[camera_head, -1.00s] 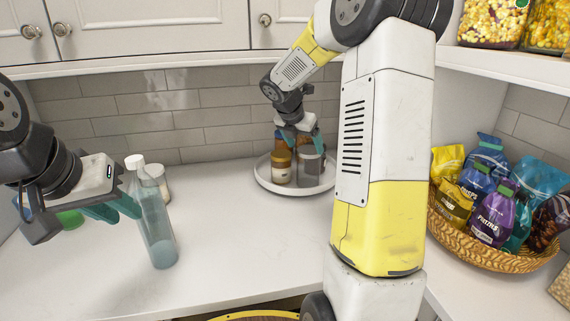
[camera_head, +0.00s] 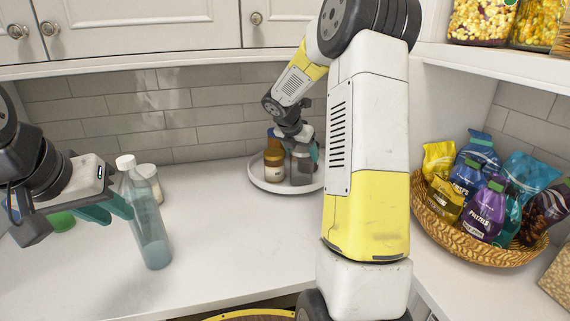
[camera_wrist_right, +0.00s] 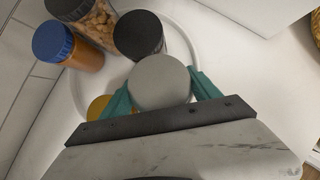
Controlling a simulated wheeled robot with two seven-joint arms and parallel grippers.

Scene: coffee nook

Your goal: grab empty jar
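The grey-lidded jar (camera_wrist_right: 160,82) stands on a round white tray (camera_head: 257,183) by the back wall; in the head view its body (camera_head: 301,172) looks greyish. My right gripper (camera_head: 304,150) is at this jar. In the right wrist view its teal fingers (camera_wrist_right: 161,92) lie against both sides of the jar, just below the lid, and look shut on it. The jar's contents are hidden by the lid.
Close beside the held jar are a black-lidded jar (camera_wrist_right: 139,34), a jar of brown pieces (camera_wrist_right: 97,22) and a blue-lidded orange jar (camera_wrist_right: 75,50). A small white-lidded jar (camera_head: 150,180) stands behind the bottle. A snack basket (camera_head: 470,245) is at right. The middle counter is clear.

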